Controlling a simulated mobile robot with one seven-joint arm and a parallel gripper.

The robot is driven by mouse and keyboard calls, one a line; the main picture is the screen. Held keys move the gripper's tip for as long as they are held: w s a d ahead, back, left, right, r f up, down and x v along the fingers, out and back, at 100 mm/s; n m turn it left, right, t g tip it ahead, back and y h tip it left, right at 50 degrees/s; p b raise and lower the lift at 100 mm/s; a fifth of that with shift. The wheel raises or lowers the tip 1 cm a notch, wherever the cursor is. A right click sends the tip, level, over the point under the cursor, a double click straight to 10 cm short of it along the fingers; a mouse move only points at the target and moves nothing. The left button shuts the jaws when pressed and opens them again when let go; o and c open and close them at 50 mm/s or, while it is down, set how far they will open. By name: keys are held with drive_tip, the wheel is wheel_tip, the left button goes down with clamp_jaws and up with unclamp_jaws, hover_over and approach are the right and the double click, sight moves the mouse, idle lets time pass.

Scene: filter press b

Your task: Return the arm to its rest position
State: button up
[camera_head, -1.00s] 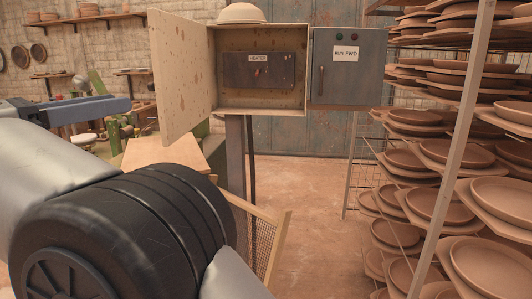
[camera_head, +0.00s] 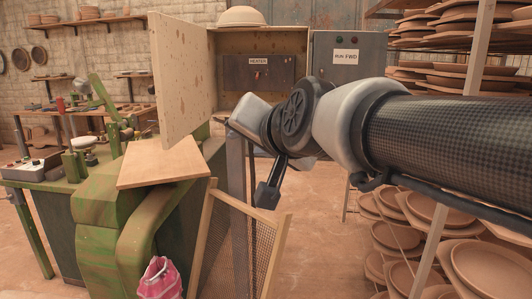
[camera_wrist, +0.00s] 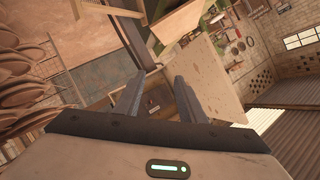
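My arm reaches in from the right edge of the head view, with a dark ribbed link and a pale elbow in front of the electrical boxes. Its dark end hangs down near the middle of the view. In the wrist view my gripper (camera_wrist: 157,88) has its two fingers apart with nothing between them. The open beige cabinet (camera_head: 212,75) has its door (camera_head: 180,80) swung to the left. A dark panel marked HEATER (camera_head: 258,74) is inside it.
A grey box marked RUN FWD (camera_head: 345,56) is beside the cabinet, partly behind my arm. Racks of clay plates (camera_head: 490,265) fill the right side. A green machine (camera_head: 105,230) with a board (camera_head: 165,163) is at left. A wood-framed mesh screen (camera_head: 205,215) leans near the post.

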drive_tip(key=s+d+f+n+g+h, duration=0.3)
drive_tip(key=s+d+f+g+h, duration=0.3)
drive_tip(key=s+d+f, duration=1.3)
wheel_tip(320, 180, up, 16)
drive_tip(key=a+g+p, duration=0.1)
drive_tip(key=a+p, duration=0.1)
drive_tip(key=p, duration=1.4)
drive_tip(key=shift+w+f+y+p, duration=0.15)
drive_tip(key=shift+f+y+p, duration=0.05)
drive_tip(key=shift+y+p, duration=0.2)
drive_tip(key=shift+c, duration=0.5)
